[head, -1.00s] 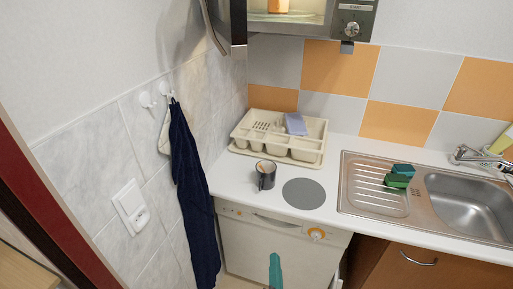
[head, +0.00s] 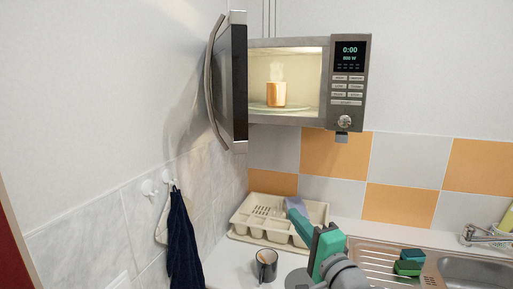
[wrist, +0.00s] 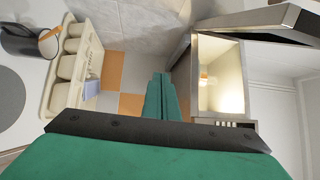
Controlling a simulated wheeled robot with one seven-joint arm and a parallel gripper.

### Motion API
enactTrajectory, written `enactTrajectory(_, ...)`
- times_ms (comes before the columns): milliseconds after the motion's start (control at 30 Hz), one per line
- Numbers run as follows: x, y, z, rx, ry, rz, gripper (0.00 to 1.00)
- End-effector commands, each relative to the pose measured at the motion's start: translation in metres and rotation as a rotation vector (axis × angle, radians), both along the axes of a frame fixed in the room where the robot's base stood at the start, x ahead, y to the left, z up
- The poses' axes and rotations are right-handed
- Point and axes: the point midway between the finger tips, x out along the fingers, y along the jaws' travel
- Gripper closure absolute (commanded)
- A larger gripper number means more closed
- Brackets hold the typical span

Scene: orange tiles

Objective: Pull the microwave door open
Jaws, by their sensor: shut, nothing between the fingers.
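The microwave (head: 357,95) is mounted high on the wall, with its door (head: 238,85) swung wide open to the left. Its lit inside holds an orange cup (head: 276,94) on a glass plate. In the wrist view the lit microwave (wrist: 180,75) is at the right, with the door (wrist: 262,20) above it. My green gripper (head: 293,215) is shut and empty, below the microwave in the head view and apart from the door. The shut fingers show in the wrist view (wrist: 160,80).
A cutlery tray (head: 240,226) and a dark mug (head: 266,265) stand on the counter below. A blue towel (head: 183,245) hangs on the left wall. A sink (head: 460,268) with sponges (head: 409,262) beside it is at the right.

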Motion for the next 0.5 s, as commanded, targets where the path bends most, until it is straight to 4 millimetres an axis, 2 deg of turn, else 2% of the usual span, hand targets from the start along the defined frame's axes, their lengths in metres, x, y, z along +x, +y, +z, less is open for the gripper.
enactTrajectory(33,-0.002,-0.002,0.027,0.001,-0.007,0.02,1.0)
enactTrajectory(300,-0.029,0.001,0.132,0.006,0.029,0.125,1.0)
enactTrajectory(500,-0.055,0.007,0.187,-0.016,0.066,0.17,1.0)
